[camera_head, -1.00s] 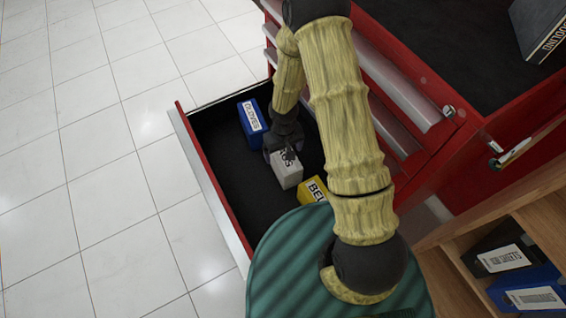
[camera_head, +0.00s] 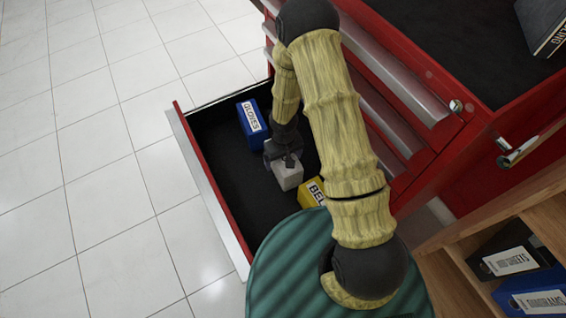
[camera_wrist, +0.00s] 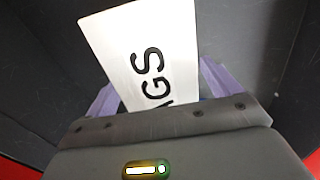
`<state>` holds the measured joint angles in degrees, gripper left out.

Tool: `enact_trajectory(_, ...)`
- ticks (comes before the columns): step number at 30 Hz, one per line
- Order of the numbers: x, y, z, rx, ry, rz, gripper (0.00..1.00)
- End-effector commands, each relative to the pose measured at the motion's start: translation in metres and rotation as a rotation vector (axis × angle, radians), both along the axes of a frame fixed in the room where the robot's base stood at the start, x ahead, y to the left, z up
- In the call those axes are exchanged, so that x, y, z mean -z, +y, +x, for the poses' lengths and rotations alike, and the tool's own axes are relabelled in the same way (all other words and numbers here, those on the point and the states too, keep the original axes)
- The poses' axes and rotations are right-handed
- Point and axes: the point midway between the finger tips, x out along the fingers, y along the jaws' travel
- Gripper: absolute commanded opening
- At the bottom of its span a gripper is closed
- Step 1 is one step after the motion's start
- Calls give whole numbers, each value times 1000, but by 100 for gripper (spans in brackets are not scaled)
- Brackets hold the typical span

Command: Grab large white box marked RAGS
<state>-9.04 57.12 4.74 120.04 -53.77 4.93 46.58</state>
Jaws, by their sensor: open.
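The white box (camera_head: 288,174) sits in the open red drawer between a blue box and a yellow box. My gripper (camera_head: 283,158) is directly over the white box, pointing down into the drawer. In the wrist view my gripper (camera_wrist: 158,88) is open, with one purple finger on each side of the box. I cannot tell whether the fingers touch it.
A blue GLOVES box (camera_head: 252,124) stands at the drawer's far end. A yellow box (camera_head: 312,192) marked "BEL" is close on the near side. The drawer's red front wall (camera_head: 208,180) bounds the left. Wooden shelving (camera_head: 470,235) is at right.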

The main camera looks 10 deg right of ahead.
Motion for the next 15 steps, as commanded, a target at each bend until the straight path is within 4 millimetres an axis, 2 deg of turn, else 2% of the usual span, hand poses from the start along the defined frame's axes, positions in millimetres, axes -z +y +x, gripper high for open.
enact_trajectory(6,0,0,0,0,0,0,89)
enact_trajectory(15,0,0,0,0,0,0,32)
